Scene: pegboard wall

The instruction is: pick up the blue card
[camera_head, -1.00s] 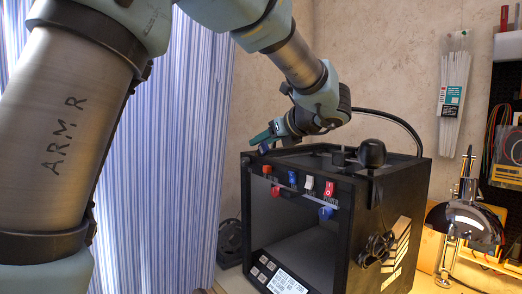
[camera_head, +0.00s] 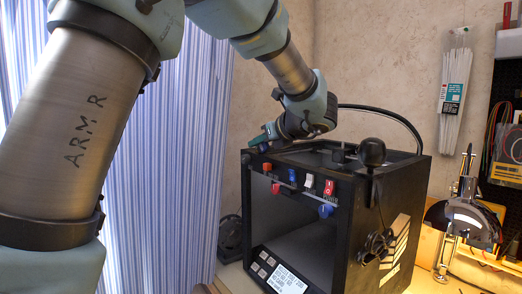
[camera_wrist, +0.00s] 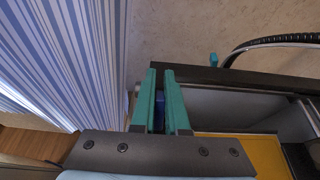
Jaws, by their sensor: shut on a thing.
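The blue card (camera_wrist: 160,98) shows as a small dark-blue piece between the two green fingers of my gripper (camera_wrist: 160,74) in the wrist view. The fingers are shut on it and hide most of its shape. In the head view my gripper (camera_head: 264,139) is at the top front left corner of a black box-shaped machine (camera_head: 345,208). A small blue bit of the card (camera_head: 264,148) shows just under the fingertips there. I cannot tell whether the card touches the machine's top edge.
The machine's front bears red, blue and white switches (camera_head: 309,180), a blue knob (camera_head: 325,211) and a lit screen (camera_head: 287,280). A black cable (camera_head: 395,118) arches behind its top. A striped curtain (camera_head: 165,150) hangs at left. A desk lamp (camera_head: 466,218) stands at right.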

